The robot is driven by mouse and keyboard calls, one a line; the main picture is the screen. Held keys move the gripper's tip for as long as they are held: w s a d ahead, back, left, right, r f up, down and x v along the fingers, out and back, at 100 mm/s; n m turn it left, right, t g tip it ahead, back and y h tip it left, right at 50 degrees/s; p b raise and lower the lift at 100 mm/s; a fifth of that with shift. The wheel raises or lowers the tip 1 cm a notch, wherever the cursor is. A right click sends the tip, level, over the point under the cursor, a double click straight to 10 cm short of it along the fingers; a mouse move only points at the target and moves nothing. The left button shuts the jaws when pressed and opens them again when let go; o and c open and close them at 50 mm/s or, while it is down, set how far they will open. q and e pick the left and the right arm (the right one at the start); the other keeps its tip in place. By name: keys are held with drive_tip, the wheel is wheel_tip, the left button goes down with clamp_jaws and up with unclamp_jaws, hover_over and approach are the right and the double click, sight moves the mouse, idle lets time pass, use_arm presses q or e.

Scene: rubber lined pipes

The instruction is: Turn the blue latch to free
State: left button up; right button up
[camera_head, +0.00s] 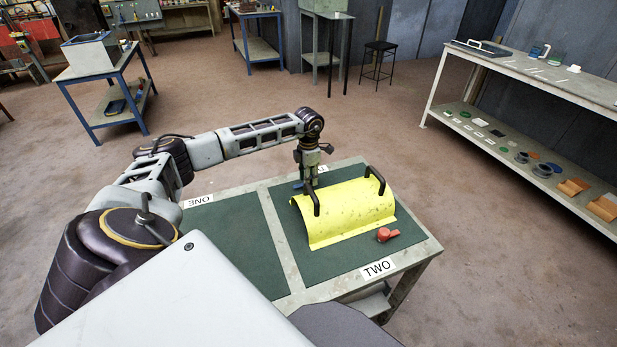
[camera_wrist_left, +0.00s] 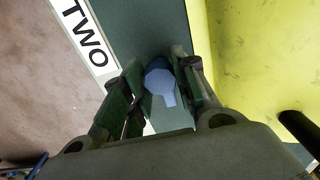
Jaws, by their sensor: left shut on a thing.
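The blue latch (camera_wrist_left: 160,84) shows between the fingers of my left gripper (camera_wrist_left: 158,92) in the left wrist view, with its short handle pointing down the picture. In the head view the latch (camera_head: 298,184) is a small blue bit on the green mat, at the far left edge of the yellow cover. My left gripper (camera_head: 308,184) points down there and is shut on the latch, hiding part of it. The yellow curved cover (camera_head: 345,212) with two dark handles lies on the mat; it also shows at the right of the wrist view (camera_wrist_left: 260,55).
A red latch (camera_head: 385,235) sits at the cover's near side. The table (camera_head: 285,235) has two green mats; the one marked ONE (camera_head: 235,245) is bare. A long shelf bench (camera_head: 545,75) stands at the right, with open floor between.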

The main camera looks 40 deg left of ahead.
use_arm(q)
drive_tip(key=shift+o, duration=0.2)
use_arm(e)
drive_tip(key=shift+w, duration=0.15)
use_arm(q)
drive_tip(key=shift+c, duration=0.2)
drive_tip(key=o, duration=0.9)
drive_tip(key=shift+o, duration=0.8)
wheel_tip(320, 180, up, 12)
use_arm(e)
drive_tip(key=shift+s+a, duration=0.1)
drive_tip(key=shift+s, duration=0.2)
use_arm(q)
drive_tip(key=shift+r, duration=0.15)
